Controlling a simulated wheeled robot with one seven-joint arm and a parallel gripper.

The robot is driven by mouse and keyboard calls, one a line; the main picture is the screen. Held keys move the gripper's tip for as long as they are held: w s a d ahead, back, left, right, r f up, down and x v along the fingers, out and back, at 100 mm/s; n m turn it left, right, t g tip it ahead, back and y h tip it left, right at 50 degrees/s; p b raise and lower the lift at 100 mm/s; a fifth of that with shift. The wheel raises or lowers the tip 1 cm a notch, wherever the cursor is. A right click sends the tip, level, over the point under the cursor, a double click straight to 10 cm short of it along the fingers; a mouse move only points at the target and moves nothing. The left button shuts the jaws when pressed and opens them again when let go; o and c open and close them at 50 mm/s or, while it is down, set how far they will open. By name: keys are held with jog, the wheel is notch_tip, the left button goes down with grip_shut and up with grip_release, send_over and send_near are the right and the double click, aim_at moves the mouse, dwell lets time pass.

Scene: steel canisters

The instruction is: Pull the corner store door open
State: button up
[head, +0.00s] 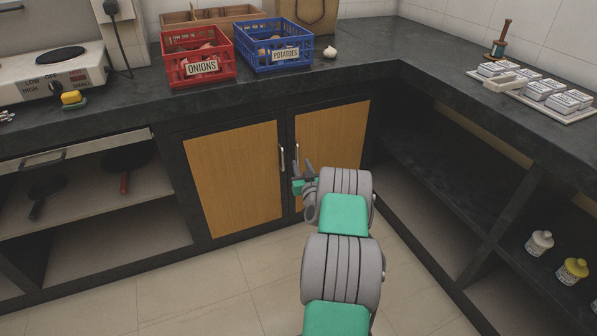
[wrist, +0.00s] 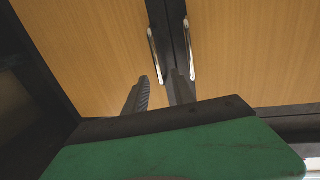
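Two wooden cupboard doors sit shut under the counter near the corner, a left door (head: 234,178) and a right door (head: 335,135). The left door's upright metal handle (head: 281,157) and the right door's handle (head: 296,155) stand close together at the middle frame. My gripper (head: 302,169) is in front of the right door, near the lower end of its handle. In the wrist view my gripper (wrist: 160,82) has its fingers apart with nothing between them. The left handle (wrist: 155,56) and right handle (wrist: 189,48) show beyond the fingertips. Contact with either handle cannot be told.
A red onion crate (head: 198,56), a blue potato crate (head: 273,46) and a garlic bulb (head: 330,52) stand on the counter above. Open shelves (head: 450,185) lie to the right. Pans sit on the left shelf (head: 95,182). The tiled floor (head: 205,292) before the doors is clear.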

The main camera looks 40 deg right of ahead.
aim_at(298, 154)
jog(key=b+x, duration=0.2)
jog(key=x, duration=0.4)
jog(key=shift+w+d, duration=0.2)
jog(key=shift+d, duration=0.15)
jog(key=shift+w+d+r, duration=0.1)
jog(key=shift+w+d, duration=0.15)
jog(key=shift+w, duration=0.2)
grip_shut()
dwell(0.6)
